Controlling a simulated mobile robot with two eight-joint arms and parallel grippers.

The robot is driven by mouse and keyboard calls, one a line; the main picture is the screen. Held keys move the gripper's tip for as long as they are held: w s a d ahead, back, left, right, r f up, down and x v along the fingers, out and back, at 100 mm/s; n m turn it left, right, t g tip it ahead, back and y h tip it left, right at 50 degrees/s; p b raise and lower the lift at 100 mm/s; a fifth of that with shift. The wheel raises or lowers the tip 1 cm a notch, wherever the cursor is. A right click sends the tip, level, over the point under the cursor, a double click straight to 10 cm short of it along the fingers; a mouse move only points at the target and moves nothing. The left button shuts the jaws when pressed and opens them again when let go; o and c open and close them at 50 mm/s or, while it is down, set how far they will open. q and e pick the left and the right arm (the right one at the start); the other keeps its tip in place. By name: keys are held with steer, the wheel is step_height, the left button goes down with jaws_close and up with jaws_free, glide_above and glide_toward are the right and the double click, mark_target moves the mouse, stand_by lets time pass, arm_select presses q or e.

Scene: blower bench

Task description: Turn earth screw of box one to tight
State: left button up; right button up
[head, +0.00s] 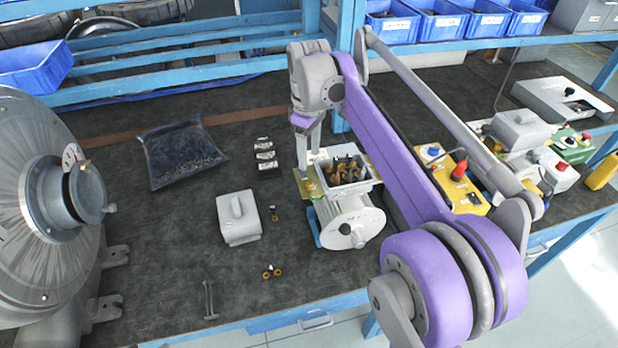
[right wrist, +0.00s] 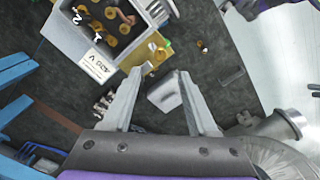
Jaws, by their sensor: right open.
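The open grey terminal box (head: 346,178) sits on a motor (head: 350,222), with brass terminals inside; I take it as box one. A yellow-green plate (head: 308,187) sticks out at its left side.
A grey box lid (head: 238,218) and small brass parts (head: 271,272) lie left of the motor. A bag (head: 183,152) lies further back. A large blower (head: 40,200) fills the left. A yellow control box (head: 458,180) stands right.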

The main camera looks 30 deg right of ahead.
mark_target(309, 183)
step_height(309, 183, down, 9)
steer(key=shift+f, duration=0.1)
stand_by(0.3)
jaws_close()
